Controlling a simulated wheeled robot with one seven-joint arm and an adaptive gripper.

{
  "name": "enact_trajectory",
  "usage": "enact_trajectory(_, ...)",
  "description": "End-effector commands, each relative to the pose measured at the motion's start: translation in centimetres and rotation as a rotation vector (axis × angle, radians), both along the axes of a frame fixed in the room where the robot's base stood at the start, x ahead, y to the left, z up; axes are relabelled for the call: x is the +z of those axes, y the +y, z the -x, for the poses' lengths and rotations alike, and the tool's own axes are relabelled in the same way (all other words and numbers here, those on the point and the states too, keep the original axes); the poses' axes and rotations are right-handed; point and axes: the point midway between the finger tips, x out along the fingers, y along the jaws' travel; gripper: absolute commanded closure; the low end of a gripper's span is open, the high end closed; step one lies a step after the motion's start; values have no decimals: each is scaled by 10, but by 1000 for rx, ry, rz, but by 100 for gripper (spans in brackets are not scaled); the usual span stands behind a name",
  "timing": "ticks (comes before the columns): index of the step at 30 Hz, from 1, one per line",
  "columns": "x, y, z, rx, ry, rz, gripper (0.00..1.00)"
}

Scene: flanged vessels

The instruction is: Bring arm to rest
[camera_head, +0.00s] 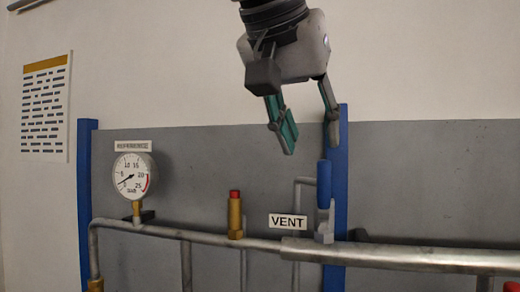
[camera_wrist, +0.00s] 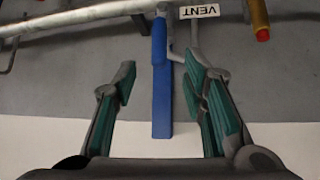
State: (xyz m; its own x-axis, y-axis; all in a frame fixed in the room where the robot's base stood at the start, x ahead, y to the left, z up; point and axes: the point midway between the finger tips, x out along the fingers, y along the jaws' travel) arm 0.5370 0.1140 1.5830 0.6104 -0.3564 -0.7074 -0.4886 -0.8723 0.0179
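My gripper (camera_head: 308,132) hangs from the top of the head view with its two green-padded fingers spread and nothing between them. It is above the blue vent handle (camera_head: 324,186), which stands upright on the pipe beside the VENT label (camera_head: 288,222). In the wrist view my gripper (camera_wrist: 165,95) is also open. The blue handle (camera_wrist: 159,45) shows beyond the fingertips, roughly midway between them, with a blue post (camera_wrist: 162,125) in line with it. The fingers look apart from the handle.
A horizontal pipe (camera_head: 400,256) runs across the front. A pressure gauge (camera_head: 134,177) and a brass fitting with a red cap (camera_head: 235,215) stand on it to the left. Behind is a grey panel (camera_head: 430,180) between blue posts. A paper notice (camera_head: 46,108) hangs on the wall.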

Motion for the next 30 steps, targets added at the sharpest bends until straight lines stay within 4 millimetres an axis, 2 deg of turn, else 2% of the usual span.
enact_trajectory(15, 4, 2, 3, 0, 0, 0, 61)
enact_trajectory(20, -1, 0, 4, 8, 10, 9, 61)
enact_trajectory(23, -19, -7, 7, 39, 42, 33, 61)
enact_trajectory(25, -40, -17, 11, 74, 81, 55, 61)
enact_trajectory(30, -109, -52, 28, 191, 183, 78, 61)
